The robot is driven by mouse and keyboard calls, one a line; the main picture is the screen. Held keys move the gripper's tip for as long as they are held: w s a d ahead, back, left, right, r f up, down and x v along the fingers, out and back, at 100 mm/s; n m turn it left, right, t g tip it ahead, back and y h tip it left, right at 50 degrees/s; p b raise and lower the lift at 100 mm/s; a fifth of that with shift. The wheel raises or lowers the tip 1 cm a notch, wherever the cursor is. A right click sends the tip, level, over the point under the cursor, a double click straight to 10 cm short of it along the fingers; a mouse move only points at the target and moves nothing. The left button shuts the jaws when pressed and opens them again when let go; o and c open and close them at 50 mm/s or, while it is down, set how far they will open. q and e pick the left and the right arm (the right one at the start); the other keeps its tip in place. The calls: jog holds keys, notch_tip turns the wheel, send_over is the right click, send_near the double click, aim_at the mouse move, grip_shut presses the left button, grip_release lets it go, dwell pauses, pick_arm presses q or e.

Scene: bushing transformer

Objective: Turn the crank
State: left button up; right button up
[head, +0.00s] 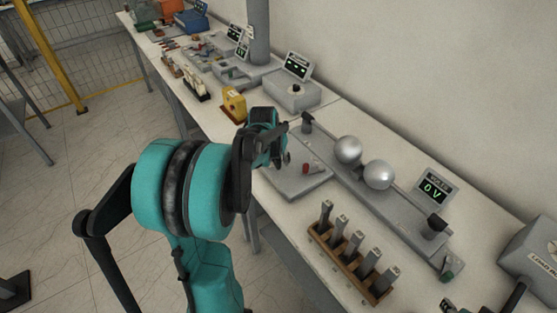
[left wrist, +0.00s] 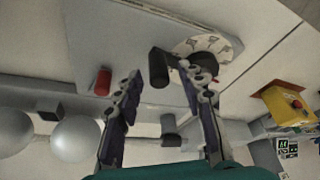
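The crank's black handle (left wrist: 158,66) stands up beside a round white marked dial (left wrist: 190,45) with a dark hub, on a grey base, in the left wrist view. My left gripper (left wrist: 160,76) is open, with its two fingers spread. The handle shows between the fingertips; I cannot tell if either finger touches it. In the head view my left gripper (head: 284,158) is low over the grey base plate (head: 300,186), and hides the crank there. Dark parts at the bottom right edge of the head view may belong to my right gripper; too little shows.
A red knob (head: 308,168) is on the base plate. Two silver spheres (head: 363,162) stand behind it. A wooden rack (head: 350,264) with several grey-handled pieces is in front. A volt display (head: 434,188) reads 0 V. A yellow device (head: 234,104) stands farther along the bench.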

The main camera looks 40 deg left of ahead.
pick_arm(q)
jog(key=shift+f, duration=0.15)
grip_shut()
jog(key=shift+w, duration=0.1)
